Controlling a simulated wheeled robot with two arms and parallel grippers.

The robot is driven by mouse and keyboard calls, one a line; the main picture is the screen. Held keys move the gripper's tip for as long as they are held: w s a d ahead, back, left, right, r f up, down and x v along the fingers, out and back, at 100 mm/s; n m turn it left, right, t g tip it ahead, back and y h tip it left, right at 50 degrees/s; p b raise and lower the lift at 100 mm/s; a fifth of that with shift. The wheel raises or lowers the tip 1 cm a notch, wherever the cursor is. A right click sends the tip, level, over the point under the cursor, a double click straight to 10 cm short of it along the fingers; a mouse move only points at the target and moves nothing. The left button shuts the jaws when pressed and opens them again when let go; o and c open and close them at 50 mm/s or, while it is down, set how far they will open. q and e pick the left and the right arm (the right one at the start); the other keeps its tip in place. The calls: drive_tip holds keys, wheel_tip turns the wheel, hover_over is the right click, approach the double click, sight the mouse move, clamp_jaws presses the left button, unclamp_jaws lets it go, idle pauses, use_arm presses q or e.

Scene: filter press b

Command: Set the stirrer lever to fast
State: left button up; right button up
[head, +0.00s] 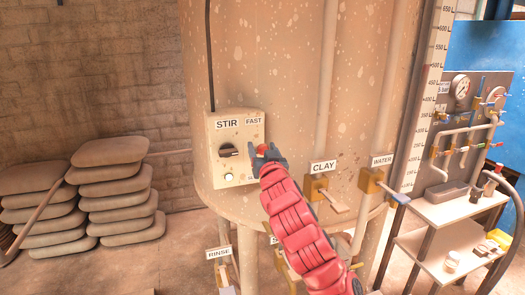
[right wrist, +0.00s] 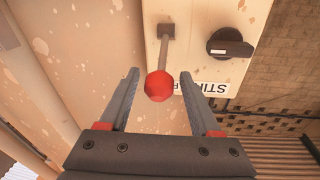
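The stirrer box (head: 222,165) is a cream panel on the big tank, labelled STIR and FAST. Its lever (right wrist: 164,50) is a thin grey rod with a red ball (right wrist: 159,86) at the end; the red ball (head: 262,149) also shows in the head view. My right gripper (head: 269,156) is in front of the box's right side. In the right wrist view my right gripper (right wrist: 160,88) is open, with the ball between its fingers and a gap on both sides. The lever's foot is hidden in the head view. My left gripper is out of view.
A black knob (head: 229,150) and a lit lamp (head: 228,177) are on the box, left of the gripper. The CLAY valve (head: 316,186) and WATER valve (head: 371,180) are to the right. Stacked sacks (head: 115,190) lie at left. A RINSE valve (head: 222,275) is below.

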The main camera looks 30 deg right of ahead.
drive_tip(key=shift+f, duration=0.1)
drive_tip(key=b+v, duration=1.7)
drive_tip(key=b, duration=0.3)
drive_tip(key=shift+s, duration=0.2)
